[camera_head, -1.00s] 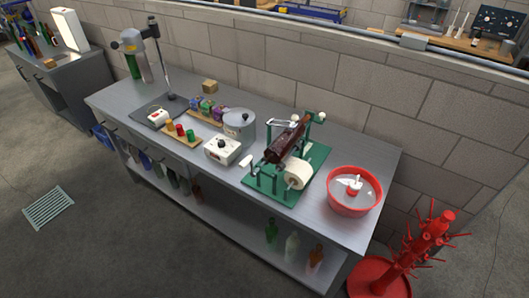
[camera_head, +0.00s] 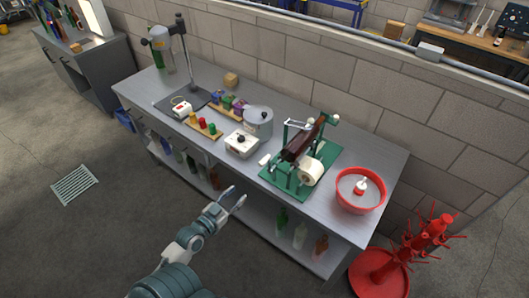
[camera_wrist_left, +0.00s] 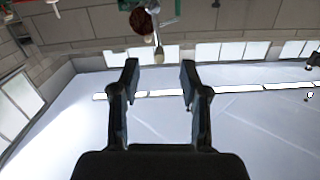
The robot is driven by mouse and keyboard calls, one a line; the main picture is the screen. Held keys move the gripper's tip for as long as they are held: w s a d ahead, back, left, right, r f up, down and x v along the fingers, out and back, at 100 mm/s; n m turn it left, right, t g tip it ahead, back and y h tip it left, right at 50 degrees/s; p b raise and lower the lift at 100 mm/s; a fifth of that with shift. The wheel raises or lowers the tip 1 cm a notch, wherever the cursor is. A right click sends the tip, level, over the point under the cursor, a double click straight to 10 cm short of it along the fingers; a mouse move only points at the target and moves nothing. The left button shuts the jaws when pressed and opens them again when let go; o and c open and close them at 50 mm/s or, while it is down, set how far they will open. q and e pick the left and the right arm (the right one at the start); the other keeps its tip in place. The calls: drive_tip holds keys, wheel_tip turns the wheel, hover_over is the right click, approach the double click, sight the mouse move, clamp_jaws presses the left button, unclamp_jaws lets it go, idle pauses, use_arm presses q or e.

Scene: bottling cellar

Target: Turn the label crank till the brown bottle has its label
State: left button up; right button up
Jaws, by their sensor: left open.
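The brown bottle (camera_head: 299,147) lies tilted in the green labelling machine (camera_head: 327,154) on the workbench, with a white label roll (camera_head: 312,172) in front of it. I see no label on the bottle's visible side. A pale handle (camera_head: 265,160) at the machine's left may be the crank's grip. My left gripper (camera_head: 237,195) is open and empty, in front of the bench and below its top, left of the machine. My right gripper does not show.
On the steel bench (camera_head: 225,168), a white box with a black knob (camera_head: 241,143) and a grey pot (camera_head: 258,122) stand left of the machine. A red basin (camera_head: 360,191) stands right. A red bottle rack (camera_head: 415,245) is on the floor. Bottles fill the shelf below.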

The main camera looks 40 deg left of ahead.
use_arm(q)
approach(268, 157)
drive_tip(key=shift+t, duration=0.4)
drive_tip(key=w+p, duration=0.1)
drive_tip(key=w, duration=0.1)
drive_tip(key=w+f+p, duration=0.1)
drive_tip(key=w, duration=0.2)
drive_tip(key=w+p, duration=0.1)
drive_tip(key=w, duration=0.2)
drive_tip(key=shift+w+a+f, duration=0.25)
drive_tip(key=shift+a+f, duration=0.05)
drive_tip(key=shift+f, duration=0.05)
drive_tip(key=shift+w+d, duration=0.15)
drive_tip(key=shift+w, duration=0.5)
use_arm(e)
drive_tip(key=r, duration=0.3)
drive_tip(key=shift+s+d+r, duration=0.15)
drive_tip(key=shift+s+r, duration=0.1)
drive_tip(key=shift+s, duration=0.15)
use_arm(q)
clamp_jaws()
